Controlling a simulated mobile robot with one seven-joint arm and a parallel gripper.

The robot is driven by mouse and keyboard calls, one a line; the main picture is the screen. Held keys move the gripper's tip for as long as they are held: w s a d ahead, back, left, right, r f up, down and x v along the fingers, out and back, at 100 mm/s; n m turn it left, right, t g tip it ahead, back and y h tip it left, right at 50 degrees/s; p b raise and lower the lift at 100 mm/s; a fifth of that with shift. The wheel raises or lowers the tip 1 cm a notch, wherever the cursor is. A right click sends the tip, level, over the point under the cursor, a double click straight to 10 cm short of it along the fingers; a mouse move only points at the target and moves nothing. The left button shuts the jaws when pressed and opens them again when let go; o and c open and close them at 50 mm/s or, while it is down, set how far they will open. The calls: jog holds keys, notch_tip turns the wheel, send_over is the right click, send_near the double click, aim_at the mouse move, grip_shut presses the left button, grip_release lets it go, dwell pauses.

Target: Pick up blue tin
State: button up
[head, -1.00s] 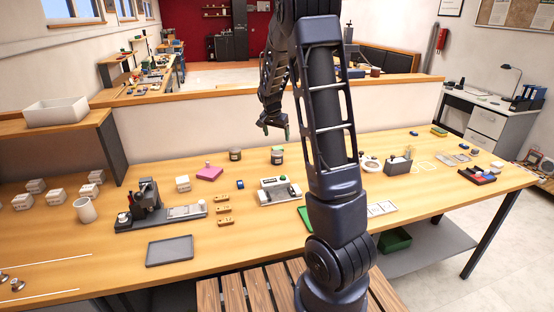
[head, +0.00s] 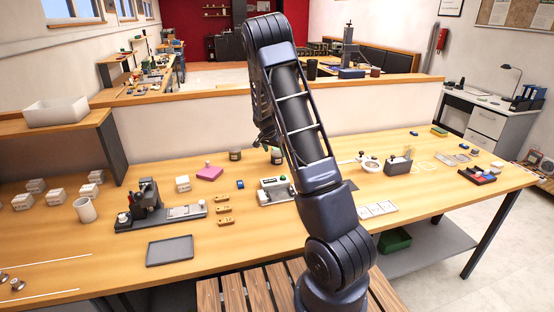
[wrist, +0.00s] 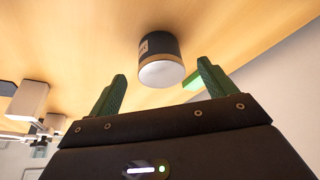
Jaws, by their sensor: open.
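In the wrist view a dark, navy-to-black tin (wrist: 158,55) with a pale round end, a tan band and a white label lies ahead, between the lines of my open fingers. My gripper (wrist: 162,75) has green fingers, and nothing is held between them. In the head view two small dark tins stand at the back of the bench, a left one (head: 235,155) and a right one (head: 277,156). My gripper (head: 265,138) hangs near the right tin, partly hidden by my arm. I cannot tell for sure which tin the wrist view shows.
A green object (wrist: 193,83) shows beside the right finger in the wrist view. A low partition (head: 190,125) runs behind.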

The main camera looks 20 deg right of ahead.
aim_at(276, 153)
jog(key=shift+x, duration=2.8)
jog(key=shift+w+d+r, duration=0.15)
jog(key=c, duration=1.1)
jog(key=shift+r, duration=0.1)
